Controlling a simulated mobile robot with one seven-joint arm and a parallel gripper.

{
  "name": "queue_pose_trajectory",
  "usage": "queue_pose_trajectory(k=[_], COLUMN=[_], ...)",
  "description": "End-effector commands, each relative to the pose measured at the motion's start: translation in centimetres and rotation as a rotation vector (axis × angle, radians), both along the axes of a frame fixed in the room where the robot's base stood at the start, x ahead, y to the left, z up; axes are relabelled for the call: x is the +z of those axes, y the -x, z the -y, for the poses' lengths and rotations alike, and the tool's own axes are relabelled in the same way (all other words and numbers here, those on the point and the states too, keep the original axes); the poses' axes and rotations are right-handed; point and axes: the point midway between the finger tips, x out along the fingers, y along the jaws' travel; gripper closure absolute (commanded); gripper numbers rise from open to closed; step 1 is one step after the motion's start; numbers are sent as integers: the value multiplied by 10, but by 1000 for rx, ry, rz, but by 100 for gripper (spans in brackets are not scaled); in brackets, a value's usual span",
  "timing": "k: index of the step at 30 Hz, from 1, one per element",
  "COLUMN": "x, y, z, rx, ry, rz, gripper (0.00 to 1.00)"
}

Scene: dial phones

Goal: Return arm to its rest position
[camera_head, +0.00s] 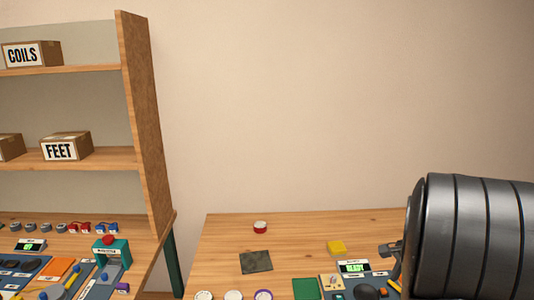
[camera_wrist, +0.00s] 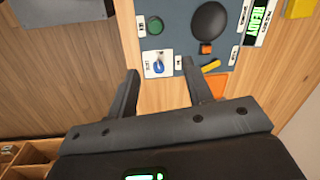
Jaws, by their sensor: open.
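My gripper (camera_wrist: 160,68) is open in the wrist view, with its two dark fingers apart and nothing held between them. Beyond the fingertips is a blue-grey panel (camera_wrist: 178,30) with a green READY display (camera_wrist: 262,18), a black dome (camera_wrist: 210,20), a green button (camera_wrist: 155,25) and a blue knob (camera_wrist: 158,67). In the head view my dark ribbed arm fills the lower right. A small part of my gripper (camera_head: 393,254) shows at its left edge, close to the READY display (camera_head: 353,267); its fingers are mostly hidden.
The wooden table (camera_head: 215,256) holds a red-and-white round piece (camera_head: 260,227), a dark square (camera_head: 256,262), a yellow block (camera_head: 336,247) and a green square (camera_head: 306,289). A shelf (camera_head: 145,120) with labelled boxes stands at left. The space above the table's middle is clear.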

Motion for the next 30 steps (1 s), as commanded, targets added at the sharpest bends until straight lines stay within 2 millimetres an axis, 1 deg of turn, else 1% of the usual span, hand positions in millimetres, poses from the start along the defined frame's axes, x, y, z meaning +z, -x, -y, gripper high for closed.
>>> queue_pose_trajectory(k=[1, 6, 11, 15, 18, 24, 27, 30], x=[12, 44, 70, 89, 100, 113, 115, 116], y=[5, 24, 49, 74, 94, 137, 155, 169], z=[-15, -63, -104, -137, -158, -193, -205, -213], rx=[61, 283, 493, 675, 804, 1051, 1153, 1227], ry=[-5, 6, 43, 98, 150, 285, 352, 407], rz=[30, 108, 182, 242, 281, 341, 359, 368], gripper=[53, 53, 53, 53, 53, 53, 53, 53])
